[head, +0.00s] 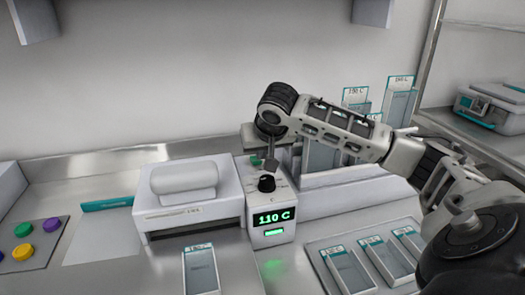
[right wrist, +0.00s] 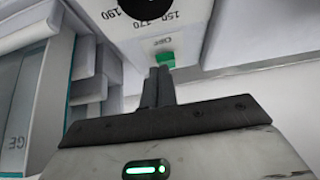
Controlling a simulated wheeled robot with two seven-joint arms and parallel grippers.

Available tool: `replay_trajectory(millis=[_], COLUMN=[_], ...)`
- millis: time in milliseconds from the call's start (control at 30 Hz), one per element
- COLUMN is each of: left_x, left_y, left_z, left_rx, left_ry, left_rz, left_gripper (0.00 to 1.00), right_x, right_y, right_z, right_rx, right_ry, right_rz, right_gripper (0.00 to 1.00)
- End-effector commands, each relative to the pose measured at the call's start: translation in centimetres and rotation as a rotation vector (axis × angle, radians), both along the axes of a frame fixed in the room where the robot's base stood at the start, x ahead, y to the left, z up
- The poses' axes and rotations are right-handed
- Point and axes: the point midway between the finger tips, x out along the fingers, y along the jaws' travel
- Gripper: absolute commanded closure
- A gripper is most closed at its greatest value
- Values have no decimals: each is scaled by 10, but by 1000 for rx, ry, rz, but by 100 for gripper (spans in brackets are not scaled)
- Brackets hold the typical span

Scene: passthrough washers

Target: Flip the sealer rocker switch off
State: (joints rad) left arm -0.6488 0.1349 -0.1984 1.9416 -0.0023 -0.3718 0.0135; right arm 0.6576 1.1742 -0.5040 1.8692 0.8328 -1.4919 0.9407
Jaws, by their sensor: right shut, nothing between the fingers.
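The sealer (head: 190,195) is a white machine with a control box on its right side. The box has a black dial (head: 266,183) and a lit display (head: 274,217) reading 110 C, with a green lit bar below. The green rocker switch (right wrist: 165,60) shows in the right wrist view beside an "OFF" label; in the head view it is a small green patch (head: 255,161) behind the dial. My right gripper (head: 271,164) is shut and empty, pointing down behind the dial. In the right wrist view its fingertips (right wrist: 160,72) are right at the switch; contact is unclear. My left gripper is out of view.
A tray of labelled pouches (head: 365,265) lies at the front right. Several upright pouches (head: 400,100) stand in a rack at the back right. A panel with colored buttons (head: 30,243) is at the left. A pouch (head: 202,270) lies before the sealer.

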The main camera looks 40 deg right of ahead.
Motion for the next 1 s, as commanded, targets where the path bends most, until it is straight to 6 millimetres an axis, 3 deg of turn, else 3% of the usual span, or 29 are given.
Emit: replay_trajectory(millis=[367,533,733,767,1000], left_x=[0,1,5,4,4], left_y=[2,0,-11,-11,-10], left_z=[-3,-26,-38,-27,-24], left_rx=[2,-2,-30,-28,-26], left_ry=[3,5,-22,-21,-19], left_rz=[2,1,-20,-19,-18], left_gripper=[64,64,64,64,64], right_x=[-1,-3,-8,-6,-6], right_y=[0,-1,3,3,2], right_z=[-3,-16,-28,-16,-13], right_rx=[-3,-47,-133,-127,-124], right_ry=[-3,-71,-231,-227,-223], right_rz=[-1,-3,2,-1,-4], right_gripper=[100,100,100,100,100])
